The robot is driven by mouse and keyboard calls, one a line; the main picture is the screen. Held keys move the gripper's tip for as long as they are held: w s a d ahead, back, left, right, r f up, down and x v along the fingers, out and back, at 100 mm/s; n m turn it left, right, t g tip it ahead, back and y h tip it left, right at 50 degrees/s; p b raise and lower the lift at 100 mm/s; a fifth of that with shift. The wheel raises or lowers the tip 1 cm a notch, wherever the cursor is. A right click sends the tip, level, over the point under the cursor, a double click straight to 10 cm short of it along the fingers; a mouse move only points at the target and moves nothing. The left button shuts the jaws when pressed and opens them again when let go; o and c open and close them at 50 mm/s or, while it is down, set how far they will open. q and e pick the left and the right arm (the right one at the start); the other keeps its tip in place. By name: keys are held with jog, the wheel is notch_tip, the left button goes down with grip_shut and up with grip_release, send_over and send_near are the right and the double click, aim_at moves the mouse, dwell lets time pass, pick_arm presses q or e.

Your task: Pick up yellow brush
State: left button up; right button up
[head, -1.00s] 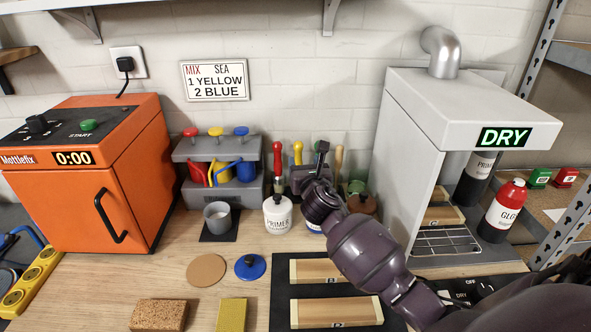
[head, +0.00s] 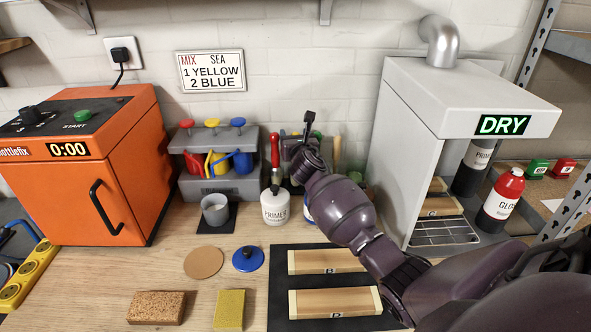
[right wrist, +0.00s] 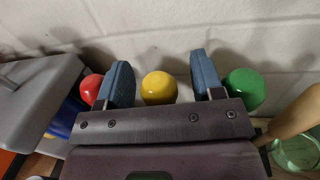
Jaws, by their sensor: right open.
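The yellow brush shows in the right wrist view as a round yellow handle end (right wrist: 158,88); the rest of it is hidden below the gripper, and in the head view my arm covers it. My right gripper (right wrist: 160,68) is open, with one blue-grey finger on each side of the yellow end, apart from it. In the head view my right gripper (head: 291,141) is over the row of brushes at the back of the bench. My left gripper is not in view.
A red handle (right wrist: 91,88) and a green handle (right wrist: 243,90) stand close on either side, just outside the fingers. The primer bottle (head: 276,207) stands in front. The grey paint dispenser (head: 215,185) is left; the white dryer (head: 405,150) is right. The wall is close behind.

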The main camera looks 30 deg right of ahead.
jog(key=shift+w+d, duration=0.1)
jog(key=shift+w, duration=0.15)
jog(key=shift+c, duration=0.2)
jog(key=c, duration=0.7)
jog(key=shift+c, duration=1.2)
